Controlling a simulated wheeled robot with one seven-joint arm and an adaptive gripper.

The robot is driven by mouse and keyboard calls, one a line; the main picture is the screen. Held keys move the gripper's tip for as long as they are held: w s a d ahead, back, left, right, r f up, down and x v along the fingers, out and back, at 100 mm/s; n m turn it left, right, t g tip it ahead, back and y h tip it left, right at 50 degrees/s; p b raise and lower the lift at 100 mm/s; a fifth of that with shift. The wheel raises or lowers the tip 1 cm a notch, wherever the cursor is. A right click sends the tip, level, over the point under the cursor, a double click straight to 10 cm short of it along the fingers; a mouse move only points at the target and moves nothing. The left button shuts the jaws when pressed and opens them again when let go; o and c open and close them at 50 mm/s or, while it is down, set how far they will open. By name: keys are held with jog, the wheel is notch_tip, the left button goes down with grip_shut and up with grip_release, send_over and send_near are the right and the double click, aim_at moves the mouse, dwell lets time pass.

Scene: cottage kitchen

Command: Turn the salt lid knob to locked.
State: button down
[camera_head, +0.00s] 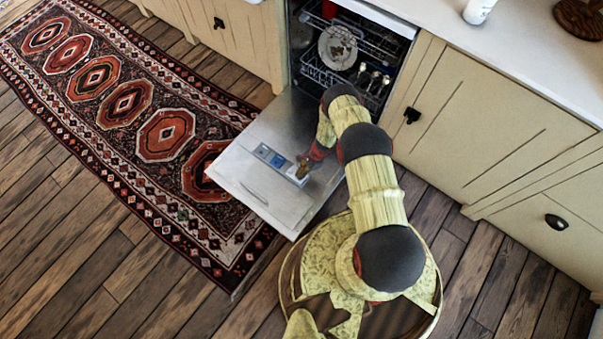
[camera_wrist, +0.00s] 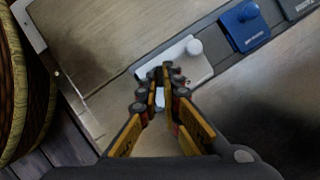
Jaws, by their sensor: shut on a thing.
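A strip of fittings lies on the inner face of the dishwasher's lowered door (camera_head: 262,190). In the wrist view a white plate (camera_wrist: 203,68) bears a round white knob (camera_wrist: 194,47) just beyond my fingertips. Next to it is a blue plate (camera_wrist: 249,35) with a blue knob, then a grey lettered plate (camera_wrist: 300,9). The lettering is too small to read, so I cannot tell which is the salt lid. My gripper (camera_wrist: 165,75) is at the near end of the white plate, its fingers closed on a small part there. The fingers hide most of that part. It also shows in the head view (camera_head: 303,168).
The dishwasher's racks (camera_head: 345,60) hold dishes and cutlery behind the door. Cream cabinets (camera_head: 480,120) flank it, with a countertop (camera_head: 540,45) above. A patterned rug (camera_head: 130,105) lies left of the door on a wooden floor (camera_head: 120,260).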

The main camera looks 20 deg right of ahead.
jog(key=m+p, duration=0.1)
jog(key=m, duration=0.1)
jog(key=m+t+p, duration=0.1)
jog(key=m, duration=0.1)
jog(key=s+m+t+p, duration=0.1)
jog(key=m+p, duration=0.1)
jog(key=shift+a+r+m+h, duration=0.1)
jog(key=shift+r+m+h, duration=0.05)
jog(key=shift+m+h, duration=0.15)
jog(key=m+t+p, duration=0.1)
jog(key=m, duration=0.1)
jog(key=m+t+h+p, duration=0.1)
jog(key=m+p, duration=0.1)
jog(key=m, duration=0.1)
jog(key=shift+a, duration=0.15)
jog(key=c, duration=2.1)
grip_release()
jog(key=shift+o, duration=0.5)
jog(key=v, duration=1.1)
jog(key=shift+s+r, duration=0.2)
jog(key=shift+r, duration=0.1)
